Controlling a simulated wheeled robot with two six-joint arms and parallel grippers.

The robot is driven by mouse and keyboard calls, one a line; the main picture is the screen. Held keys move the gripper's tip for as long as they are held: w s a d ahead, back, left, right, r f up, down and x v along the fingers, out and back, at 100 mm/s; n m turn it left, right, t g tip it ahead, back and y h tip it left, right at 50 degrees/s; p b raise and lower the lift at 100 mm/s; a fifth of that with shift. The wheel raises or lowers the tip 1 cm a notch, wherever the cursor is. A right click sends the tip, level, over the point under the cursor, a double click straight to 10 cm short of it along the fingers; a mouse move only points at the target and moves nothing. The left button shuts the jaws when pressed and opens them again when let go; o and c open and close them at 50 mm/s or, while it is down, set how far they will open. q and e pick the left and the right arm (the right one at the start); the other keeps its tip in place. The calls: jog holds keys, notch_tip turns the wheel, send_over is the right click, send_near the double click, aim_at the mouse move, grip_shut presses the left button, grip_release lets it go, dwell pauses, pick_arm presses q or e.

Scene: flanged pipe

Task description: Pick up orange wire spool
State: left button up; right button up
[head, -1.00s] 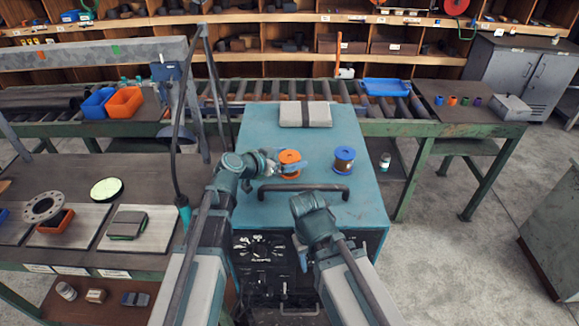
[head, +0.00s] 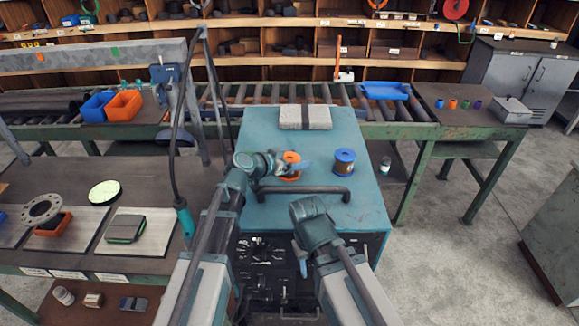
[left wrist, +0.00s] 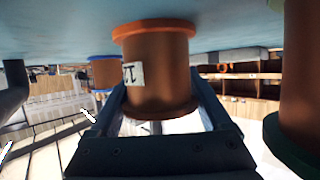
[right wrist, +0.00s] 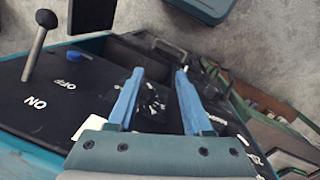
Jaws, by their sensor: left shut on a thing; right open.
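The orange wire spool (head: 291,157) stands on the teal cabinet top, with copper-coloured wire between orange flanges. My left gripper (head: 290,167) is at the spool, its fingers on either side and partly covering it. In the left wrist view, which looks inverted, the spool (left wrist: 158,75) sits between the fingers, shut on its wound body. A white label shows on it. I cannot tell whether it is clear of the top. My right gripper (right wrist: 160,72) is open and empty over the cabinet's dark front panel.
A blue-flanged spool (head: 344,162) stands to the right. A green-flanged spool (left wrist: 300,80) is close by in the left wrist view. A dark handle bar (head: 303,190) crosses in front. A grey block (head: 305,117) lies behind. A hanging cable (head: 174,150) is left of my left arm.

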pick_arm(q)
jog(key=shift+r, duration=0.15)
notch_tip(320, 180, up, 10)
jog(key=p, duration=1)
